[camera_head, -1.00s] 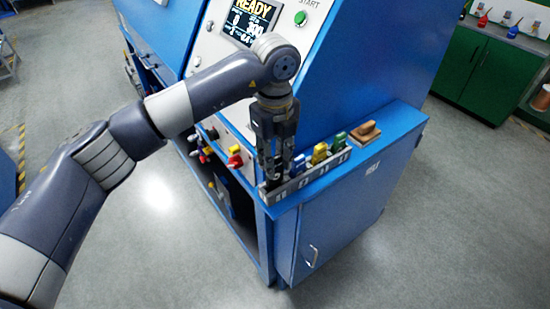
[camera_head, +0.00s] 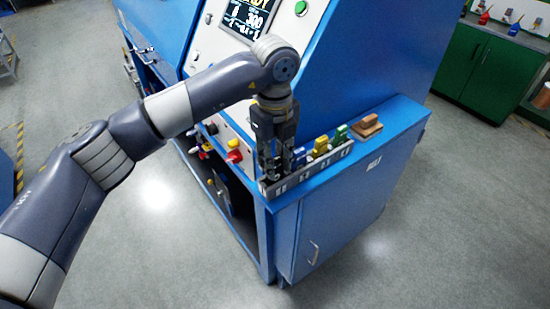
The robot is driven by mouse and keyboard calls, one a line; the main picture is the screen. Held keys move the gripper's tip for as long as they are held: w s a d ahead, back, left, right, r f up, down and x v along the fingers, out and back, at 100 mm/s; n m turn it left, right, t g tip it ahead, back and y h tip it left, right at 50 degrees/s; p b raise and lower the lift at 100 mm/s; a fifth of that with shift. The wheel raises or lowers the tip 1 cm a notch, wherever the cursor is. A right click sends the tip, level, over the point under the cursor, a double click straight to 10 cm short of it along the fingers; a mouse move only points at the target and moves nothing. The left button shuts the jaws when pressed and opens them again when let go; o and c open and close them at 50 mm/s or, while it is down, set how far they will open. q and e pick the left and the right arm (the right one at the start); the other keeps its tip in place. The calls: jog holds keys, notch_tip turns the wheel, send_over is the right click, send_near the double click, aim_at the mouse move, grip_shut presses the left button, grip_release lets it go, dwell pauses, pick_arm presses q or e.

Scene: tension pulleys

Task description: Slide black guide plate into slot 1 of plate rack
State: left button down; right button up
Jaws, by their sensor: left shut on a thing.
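The plate rack (camera_head: 284,187) is a low grey strip with numbered slots along the front edge of the blue machine's side ledge. My left gripper (camera_head: 273,176) points straight down over the rack's left end and is shut on a dark thing, which would be the black guide plate; the fingers and rack front hide most of it. I cannot tell how deep it sits in the slot. To the right, the rack holds a blue plate (camera_head: 299,157), a yellow plate (camera_head: 320,147) and a green plate (camera_head: 341,134). My right gripper is not in view.
A brown wooden block (camera_head: 368,127) lies on the ledge right of the rack. The machine's sloped panel with a screen (camera_head: 247,17) rises behind my arm. The ledge's right part is clear.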

pick_arm(q)
jog(key=shift+f, duration=0.4)
jog(key=shift+b, duration=0.35)
jog(key=shift+f+b, duration=0.3)
jog(key=shift+f, duration=0.05)
jog(key=c, duration=1.2)
grip_release()
jog(key=shift+r, duration=0.1)
notch_tip(320, 180, up, 12)
jog(key=shift+f, duration=0.1)
